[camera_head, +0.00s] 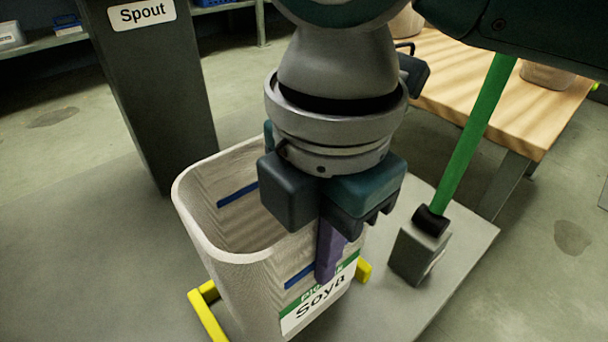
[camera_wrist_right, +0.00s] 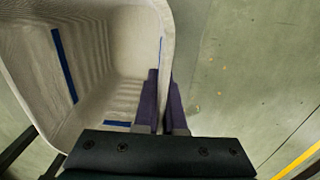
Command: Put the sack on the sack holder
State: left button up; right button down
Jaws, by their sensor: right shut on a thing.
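The sack (camera_head: 205,222) is a pale, open-topped woven bag with blue strips and a green-and-white "Soya" label. It stands upright at the centre of the head view, and its open mouth also shows in the right wrist view (camera_wrist_right: 105,65). My right gripper (camera_head: 327,268) is shut on the sack's wall near the rim at the label side. Its purple fingers (camera_wrist_right: 161,85) straddle that wall in the wrist view. Yellow bars (camera_head: 205,312) show at the sack's base; I cannot tell whether they belong to the sack holder. My left gripper is not in view.
A dark column labelled "Spout" (camera_head: 155,90) stands behind the sack at left. A grey block with a green pole (camera_head: 475,135) stands to the right on the grey platform (camera_head: 465,245). A wooden table (camera_head: 490,95) is at back right. The floor at far right is clear.

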aim_at(316, 302)
notch_tip(316, 302, down, 5)
jog(key=b, duration=0.3)
jog(key=shift+r, duration=0.3)
jog(key=c, duration=1.4)
grip_release()
jog(key=o, duration=0.4)
